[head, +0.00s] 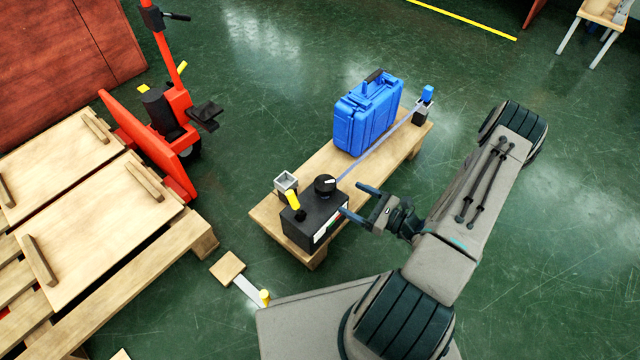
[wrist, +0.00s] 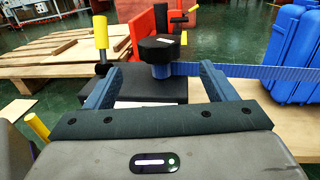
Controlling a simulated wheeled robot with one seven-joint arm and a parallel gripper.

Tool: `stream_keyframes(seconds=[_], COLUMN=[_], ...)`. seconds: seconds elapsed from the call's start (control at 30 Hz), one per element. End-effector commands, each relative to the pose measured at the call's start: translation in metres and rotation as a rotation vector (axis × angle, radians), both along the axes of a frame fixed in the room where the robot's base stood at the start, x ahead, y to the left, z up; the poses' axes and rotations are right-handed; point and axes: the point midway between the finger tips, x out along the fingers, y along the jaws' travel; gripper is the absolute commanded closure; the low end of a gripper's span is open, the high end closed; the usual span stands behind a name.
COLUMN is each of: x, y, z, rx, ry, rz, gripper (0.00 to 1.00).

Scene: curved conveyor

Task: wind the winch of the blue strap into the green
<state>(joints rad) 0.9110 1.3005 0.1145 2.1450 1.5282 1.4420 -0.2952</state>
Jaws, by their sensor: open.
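The winch is a black box (head: 308,224) with a round black knob (head: 325,184) on top, at the near end of a wooden bench. A small panel (head: 329,227) with green and red shows on its side; its reading is too small to tell. The blue strap (head: 385,137) runs from under the knob past a blue case to a post. My gripper (head: 349,197) is open and empty, just right of the knob. In the wrist view the knob (wrist: 160,46) and strap (wrist: 255,72) appear beyond and between the fingertips (wrist: 160,70), apparently without contact.
The blue case (head: 366,113) stands on the wooden bench (head: 268,215). A yellow-handled lever (head: 293,200) and a grey square socket (head: 285,181) sit beside the winch. Pallets (head: 120,215) and a red pallet truck (head: 175,120) stand left.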

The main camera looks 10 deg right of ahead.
Motion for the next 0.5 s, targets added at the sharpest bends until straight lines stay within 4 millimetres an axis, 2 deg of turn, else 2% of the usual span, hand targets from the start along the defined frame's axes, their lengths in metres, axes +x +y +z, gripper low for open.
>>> stream_keyframes(seconds=[0.3, 0.5], x=[0.048, 0.072], y=[0.049, 0.072], z=[-0.003, -0.002], rx=[0.001, 0.000], ry=[-0.002, -0.001], rz=[0.007, 0.005], gripper=[0.22, 0.22])
